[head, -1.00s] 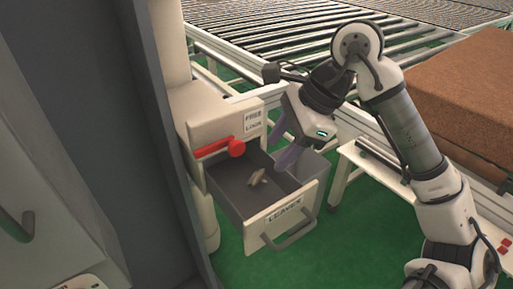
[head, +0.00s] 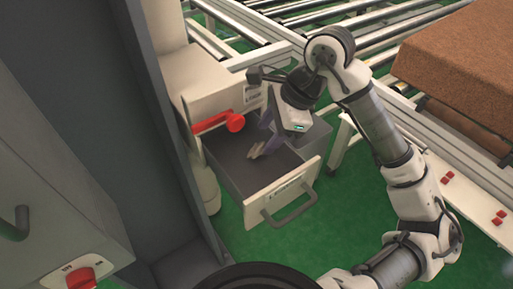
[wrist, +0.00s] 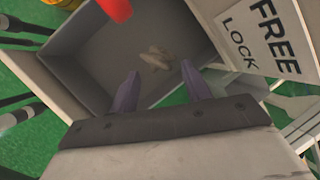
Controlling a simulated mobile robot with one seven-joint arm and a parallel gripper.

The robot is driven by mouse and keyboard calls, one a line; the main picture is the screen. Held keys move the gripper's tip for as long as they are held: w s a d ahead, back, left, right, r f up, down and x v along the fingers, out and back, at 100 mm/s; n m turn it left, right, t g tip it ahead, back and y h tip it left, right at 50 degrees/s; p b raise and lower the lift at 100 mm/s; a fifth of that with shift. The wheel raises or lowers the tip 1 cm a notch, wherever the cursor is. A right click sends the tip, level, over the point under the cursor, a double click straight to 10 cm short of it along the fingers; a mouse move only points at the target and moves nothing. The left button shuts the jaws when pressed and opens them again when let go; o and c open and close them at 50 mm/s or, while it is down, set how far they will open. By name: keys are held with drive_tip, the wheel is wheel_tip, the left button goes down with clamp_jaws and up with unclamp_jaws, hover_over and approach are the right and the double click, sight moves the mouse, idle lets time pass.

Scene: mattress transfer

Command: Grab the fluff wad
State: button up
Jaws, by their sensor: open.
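The fluff wad (head: 255,151) is a small pale beige lump inside the open grey drawer (head: 233,163). In the wrist view the wad (wrist: 156,58) lies on the drawer floor, ahead of the fingertips and between their lines. My gripper (head: 266,143) reaches down into the drawer from the upper right, close beside the wad. In the wrist view my gripper's (wrist: 161,85) two purple fingers are spread apart with nothing between them. I cannot tell whether a finger touches the wad.
A red lever (head: 232,122) projects above the drawer's left back side. A FREE LOCK sign (wrist: 258,38) is close to the right finger. The drawer front has a handle (head: 291,209). A roller conveyor (head: 270,30) and a brown mattress (head: 462,60) lie beyond.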

sight(258, 146)
drive_tip(key=shift+p+x, duration=1)
drive_tip(key=shift+x, duration=1.4)
drive_tip(key=shift+s, duration=0.15)
drive_tip(key=c, duration=0.8)
drive_tip(key=shift+o, duration=0.2)
drive_tip(key=shift+r, duration=0.1)
